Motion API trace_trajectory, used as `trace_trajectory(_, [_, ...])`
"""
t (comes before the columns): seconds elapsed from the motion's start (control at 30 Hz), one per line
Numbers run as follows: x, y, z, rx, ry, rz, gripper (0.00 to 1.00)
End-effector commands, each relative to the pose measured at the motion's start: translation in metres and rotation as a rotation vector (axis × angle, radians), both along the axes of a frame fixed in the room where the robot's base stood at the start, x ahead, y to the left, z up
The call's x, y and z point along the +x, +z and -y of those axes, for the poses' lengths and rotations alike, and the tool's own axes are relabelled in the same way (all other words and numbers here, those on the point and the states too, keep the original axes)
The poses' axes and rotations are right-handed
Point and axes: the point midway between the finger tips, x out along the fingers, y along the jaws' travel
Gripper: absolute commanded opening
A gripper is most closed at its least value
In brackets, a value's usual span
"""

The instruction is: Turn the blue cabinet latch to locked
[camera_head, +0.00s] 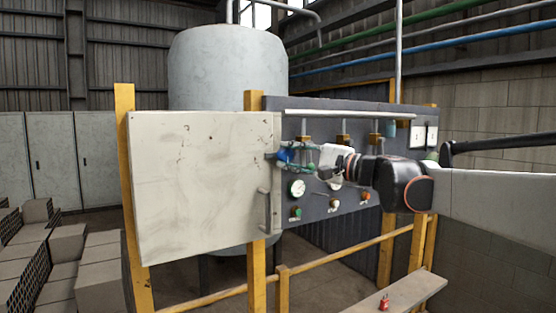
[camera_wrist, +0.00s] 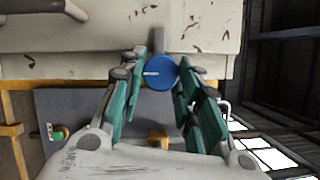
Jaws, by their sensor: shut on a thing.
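The blue latch (camera_wrist: 160,73) is a round knob on the edge of the cream cabinet door. A short white mark lies across its face, roughly level in the wrist view, and a grey bar (camera_wrist: 159,40) stands just above it. My gripper (camera_wrist: 155,70) has its green-padded fingers on either side of the knob, shut on it. In the head view the blue latch (camera_head: 284,155) is partly hidden by my gripper (camera_head: 288,155). The cream cabinet door (camera_head: 195,185) is a large scuffed panel with a grey handle (camera_head: 263,211) low on its right side.
A dark panel with a gauge (camera_head: 297,188), coloured buttons and valves stands right behind my gripper. Yellow posts (camera_head: 257,275) and a rail (camera_head: 340,258) run below. A bench (camera_head: 400,294) holds a small red object (camera_head: 384,302). Grey blocks (camera_head: 102,265) are stacked at left.

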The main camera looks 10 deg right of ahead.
Motion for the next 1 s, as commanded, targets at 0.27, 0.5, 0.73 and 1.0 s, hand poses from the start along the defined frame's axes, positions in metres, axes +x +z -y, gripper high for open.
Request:
trace_trajectory(0.27, [-0.0002,-0.0011,0.0001,0.012,-0.001,-0.005,0.07])
trace_trajectory(0.5, [-0.0002,-0.0012,0.0,0.01,-0.001,-0.005,0.38])
trace_trajectory(0.73, [-0.0002,-0.0008,0.0,0.011,-0.001,-0.004,0.51])
trace_trajectory(1.0, [-0.0001,0.0058,-0.0001,0.011,0.0,-0.004,0.51])
